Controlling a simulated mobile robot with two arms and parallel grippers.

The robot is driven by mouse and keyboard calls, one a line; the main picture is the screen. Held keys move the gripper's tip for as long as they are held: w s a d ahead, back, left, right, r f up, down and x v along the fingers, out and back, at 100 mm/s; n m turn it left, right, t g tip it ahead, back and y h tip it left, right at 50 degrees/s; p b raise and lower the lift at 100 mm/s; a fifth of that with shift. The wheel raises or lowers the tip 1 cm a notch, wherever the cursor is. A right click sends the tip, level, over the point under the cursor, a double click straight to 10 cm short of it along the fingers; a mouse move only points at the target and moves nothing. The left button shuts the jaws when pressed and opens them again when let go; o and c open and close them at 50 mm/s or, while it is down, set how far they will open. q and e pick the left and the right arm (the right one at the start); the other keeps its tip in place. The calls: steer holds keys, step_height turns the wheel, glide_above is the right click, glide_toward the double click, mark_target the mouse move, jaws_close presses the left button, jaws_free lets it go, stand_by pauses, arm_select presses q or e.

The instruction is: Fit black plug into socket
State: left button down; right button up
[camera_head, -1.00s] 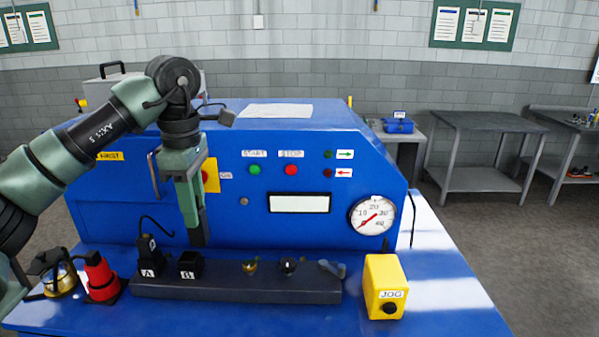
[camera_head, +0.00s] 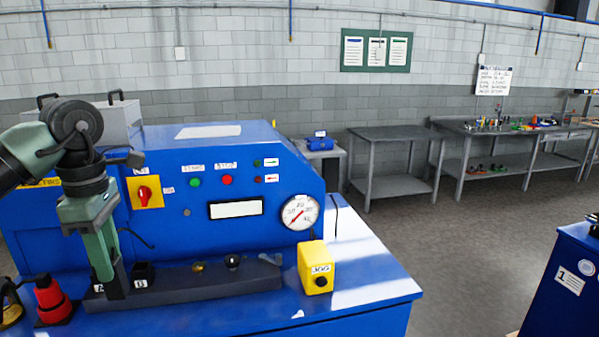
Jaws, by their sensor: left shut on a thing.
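My left gripper (camera_head: 115,288) points down at the left end of the dark rail (camera_head: 205,289) on the blue machine, over the spot labelled A. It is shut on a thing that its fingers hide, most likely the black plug. A thin black cable (camera_head: 138,237) curves out to the right behind the fingers. The black block labelled B (camera_head: 143,272) stands just right of the gripper. Whether the plug sits in or above a socket at A is hidden. My right gripper is out of view.
A red connector (camera_head: 50,296) stands left of the rail, with a yellow one (camera_head: 10,316) partly cut off beside it. A yellow JOG box (camera_head: 317,266) stands right of the rail. The bench's blue top (camera_head: 365,275) is clear further right. Grey tables (camera_head: 395,133) stand behind.

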arm_select(q)
steer(key=s+d+f+m+b, duration=0.2)
steer(key=s+d+f+m, duration=0.2)
steer(key=f, duration=0.5)
steer(key=s+d+f+m+b, duration=0.2)
steer(key=s+d+f+m, duration=0.3)
steer(key=f+m, duration=0.4)
steer(key=s+d+f+m+b, duration=0.2)
steer(key=s+d+f+m, duration=0.2)
steer(key=f+m, duration=0.3)
steer(key=shift+s+d+f, duration=0.15)
steer(key=shift+s+f, duration=0.75)
